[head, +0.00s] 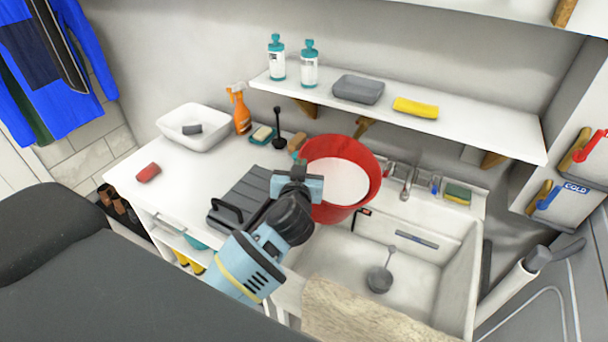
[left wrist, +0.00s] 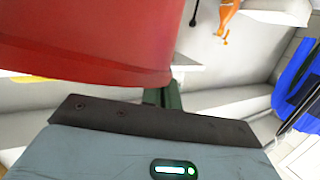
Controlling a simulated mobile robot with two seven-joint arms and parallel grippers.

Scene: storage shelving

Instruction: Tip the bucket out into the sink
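The red bucket (head: 366,162) is in the middle of the head view, open side up, with a pale white-grey inside or content. It overlaps the back-left corner of the white sink (head: 455,275). My left gripper (head: 303,186) is at the bucket's near left rim. In the left wrist view the bucket wall (left wrist: 90,35) fills the upper left, and the dark green fingers (left wrist: 163,95) sit close together at its rim, apparently shut on it. The fingertips are partly hidden. My right gripper is not in view.
A white basin (head: 195,128), an orange spray bottle (head: 239,110) and a red sponge (head: 148,172) stand farther left. A shelf (head: 480,130) hangs above. The tap (head: 408,180) is behind the sink.

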